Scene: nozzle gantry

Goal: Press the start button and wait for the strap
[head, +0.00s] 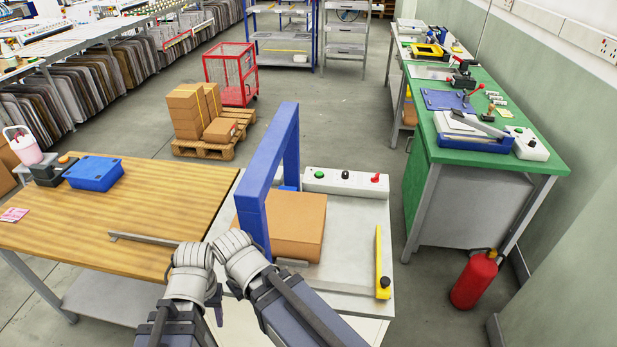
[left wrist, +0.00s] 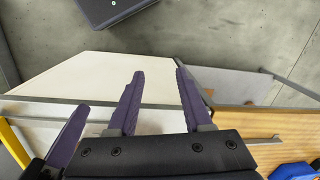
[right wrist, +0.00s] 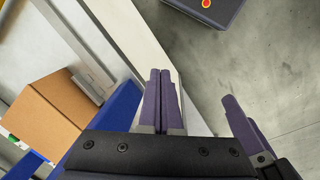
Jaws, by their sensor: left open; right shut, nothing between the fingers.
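The green start button (head: 319,174) sits on a white control box (head: 335,184), beside a black knob (head: 346,174) and a red switch (head: 376,178). A blue arch (head: 254,200) stands around one end of a brown carton (head: 297,225) on the machine's pale top (head: 350,255). No strap shows on this carton. My left gripper (left wrist: 159,73) is open and empty at the machine's near side. My right gripper (right wrist: 160,72) is shut and empty close beside it. Both are well short of the button. In the head view my forearms and wrists mostly hide them.
A wooden table (head: 150,225) with a blue case (head: 95,173) adjoins on the left. A yellow bar (head: 380,255) with a black knob lies on the machine's right edge. A green workbench (head: 545,160) and a fire extinguisher (head: 474,281) are at right, across open floor.

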